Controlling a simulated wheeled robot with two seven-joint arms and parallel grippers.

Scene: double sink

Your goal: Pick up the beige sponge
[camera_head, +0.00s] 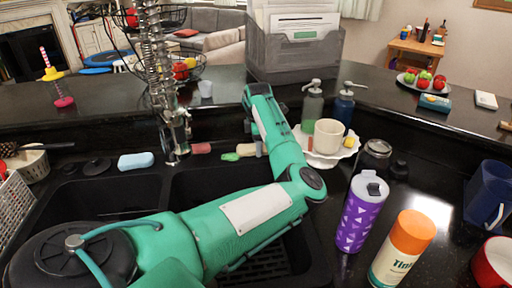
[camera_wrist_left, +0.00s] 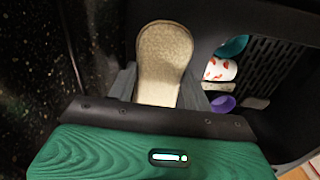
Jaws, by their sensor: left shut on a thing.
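The beige sponge (camera_wrist_left: 163,60) is long, with a rounded, wider far end, and shows in the left wrist view. My left gripper (camera_wrist_left: 157,84) is shut on its near part, one dark finger on each side. The sponge points away from the gripper, over the dark sink. My right gripper is in neither view.
A teal bowl (camera_wrist_left: 233,47), a red-spotted white dish (camera_wrist_left: 220,69) and a purple cup (camera_wrist_left: 223,104) lie in the sink. A blue sponge (camera_head: 136,161) lies on its back rim. A purple tumbler (camera_head: 361,213) and an orange-capped bottle (camera_head: 402,250) stand to the right.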

